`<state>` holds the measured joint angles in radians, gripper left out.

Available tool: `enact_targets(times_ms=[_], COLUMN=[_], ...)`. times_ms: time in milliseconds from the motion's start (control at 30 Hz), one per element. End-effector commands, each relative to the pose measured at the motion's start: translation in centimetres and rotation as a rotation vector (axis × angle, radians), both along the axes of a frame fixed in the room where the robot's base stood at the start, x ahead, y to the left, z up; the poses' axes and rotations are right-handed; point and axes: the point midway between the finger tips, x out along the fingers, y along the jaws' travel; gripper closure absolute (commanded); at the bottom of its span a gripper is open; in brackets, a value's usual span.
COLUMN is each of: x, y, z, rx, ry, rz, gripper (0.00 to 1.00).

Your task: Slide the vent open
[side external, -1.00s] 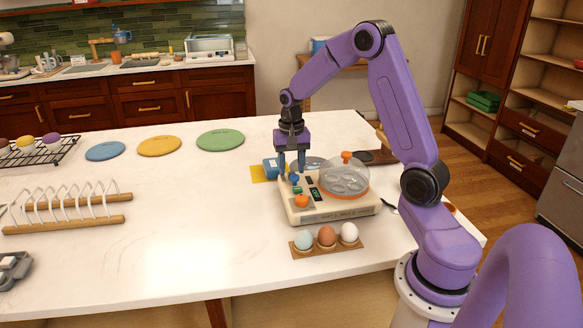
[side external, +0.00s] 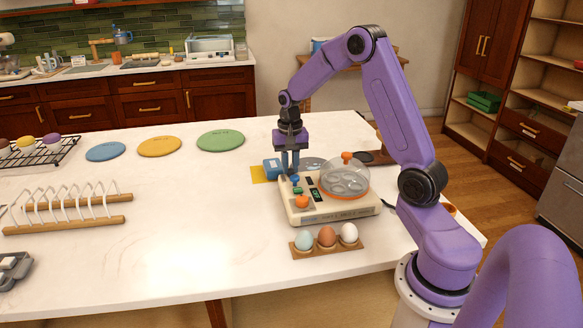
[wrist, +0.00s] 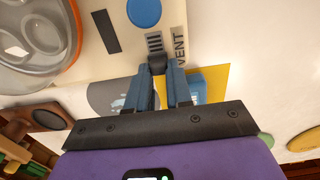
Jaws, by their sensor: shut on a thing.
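The egg cooker (side external: 335,211) is a cream box with a clear dome lid over an egg tray. In the wrist view the word VENT (wrist: 181,48) is printed beside a small dark slotted grille (wrist: 153,42). A dark vent slider knob (wrist: 157,63) sits at the grille's end, near the cooker's edge. My gripper (side external: 290,172) points down at the cooker's back left corner. In the wrist view my gripper (wrist: 160,75) has its two fingers shut on the slider knob, one on each side. The fingers partly hide the knob.
A blue block (side external: 272,169) on a yellow mat (side external: 258,174) stands close behind the gripper. A blue round knob (wrist: 144,12) lies past the grille. Eggs in a wooden holder (side external: 327,248) stand in front.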

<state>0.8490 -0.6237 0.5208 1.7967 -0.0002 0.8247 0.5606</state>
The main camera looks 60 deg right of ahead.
Motion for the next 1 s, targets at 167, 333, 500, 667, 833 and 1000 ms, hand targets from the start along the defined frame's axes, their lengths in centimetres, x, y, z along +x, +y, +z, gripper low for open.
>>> enact_targets(times_ms=[167,333,500,667,833,1000], x=[0.5,0.6,0.6,0.5,0.5,0.6], y=[-0.5,-0.6,-0.6,-0.5,-0.5,-0.5], z=[0.0,0.1,0.1,0.0,0.3,2.3], rx=[-0.001,-0.001,-0.002,-0.001,-0.001,-0.001], ry=[-0.002,-0.006,-0.006,-0.004,-0.004,-0.007], rz=[0.000,-0.001,-0.001,0.000,0.000,-0.001], gripper=[1.00,1.00,0.53,0.53,0.53,0.53])
